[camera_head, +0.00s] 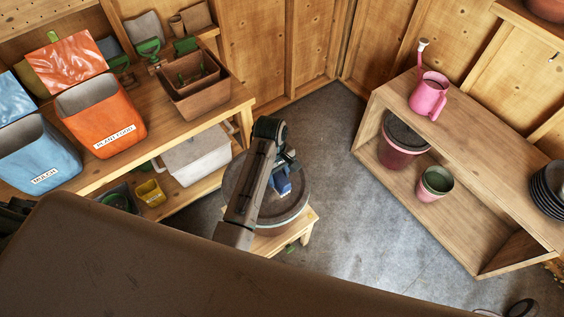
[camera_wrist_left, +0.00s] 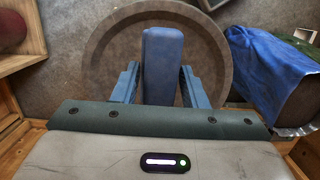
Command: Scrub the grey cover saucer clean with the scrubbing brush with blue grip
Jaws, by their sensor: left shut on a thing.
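The grey cover saucer (camera_head: 300,197) is a wide round disc on a small wooden stool (camera_head: 268,245) in the head view. In the left wrist view the saucer (camera_wrist_left: 98,50) shows a paler rim around a brownish, mottled inside. My left gripper (camera_head: 283,184) is over the saucer, its arm covering part of it. It is shut on the blue grip of the scrubbing brush (camera_wrist_left: 163,62), which stands between the two fingers. The bristles are hidden, so I cannot tell whether they touch the saucer. My right gripper is not in view.
A wooden bench at left carries an orange plant food bin (camera_head: 100,115), a blue mulch bin (camera_head: 40,155) and brown planters (camera_head: 195,95). A white box (camera_head: 197,155) sits below. A wooden shelf (camera_head: 455,130) with a pink watering can (camera_head: 428,97) stands right. Grey floor between is clear.

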